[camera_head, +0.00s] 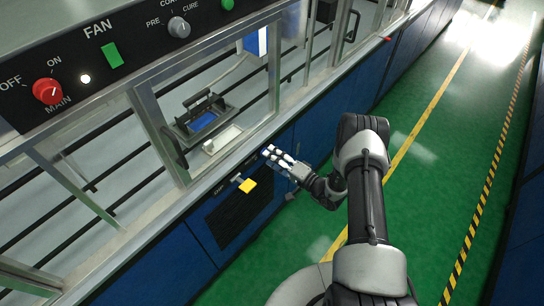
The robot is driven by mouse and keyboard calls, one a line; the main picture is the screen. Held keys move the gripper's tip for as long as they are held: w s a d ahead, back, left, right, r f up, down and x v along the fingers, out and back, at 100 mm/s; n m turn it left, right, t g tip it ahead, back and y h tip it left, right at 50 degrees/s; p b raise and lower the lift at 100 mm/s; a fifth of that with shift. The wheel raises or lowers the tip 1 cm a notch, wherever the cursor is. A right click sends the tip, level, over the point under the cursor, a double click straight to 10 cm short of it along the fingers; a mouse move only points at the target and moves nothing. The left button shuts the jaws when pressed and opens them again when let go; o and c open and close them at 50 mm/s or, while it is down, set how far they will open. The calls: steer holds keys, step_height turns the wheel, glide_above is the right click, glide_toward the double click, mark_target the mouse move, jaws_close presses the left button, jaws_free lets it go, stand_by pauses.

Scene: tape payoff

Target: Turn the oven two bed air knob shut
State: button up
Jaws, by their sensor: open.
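A yellow knob (248,186) sticks out from the blue front panel below the bench edge, on a short metal stem. Lettering beside it is partly readable as "OP"; I cannot read a label that names it as the oven two bed air knob. My gripper (273,157) is open and empty, up and to the right of the yellow knob in the picture, close to the bench edge and apart from the knob.
The upper control panel has a red main knob (47,91), a green fan switch (112,55) and a grey knob (179,27). A dark-framed fixture (203,113) sits behind the metal frame. A dark grille (238,219) lies below the yellow knob. The green floor (440,150) at right is clear.

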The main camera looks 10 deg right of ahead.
steer(key=v, duration=1.1)
steer(key=s+a+r+n+g+y, duration=0.1)
steer(key=a+r+n+g+y, duration=0.15)
steer(key=a+r+g, duration=0.45)
steer(key=s+a+r+n+g+y, duration=0.2)
steer(key=a+r+n, duration=0.2)
steer(key=r, duration=0.7)
steer(key=s+a+r+n+g+h, duration=0.2)
steer(key=s+a+r+g+h, duration=0.25)
steer(key=s+r, duration=0.45)
steer(key=s+d+r+t+h, duration=0.2)
steer(key=s+d+r+h, duration=0.2)
steer(key=s, duration=0.3)
steer(key=s+d+r+t+h, duration=0.2)
steer(key=s+d+r+h, duration=0.2)
steer(key=s+r+h, duration=0.1)
steer(key=shift+s+r+h, duration=0.25)
steer(key=shift+s+h, duration=0.35)
steer(key=shift+s, duration=0.55)
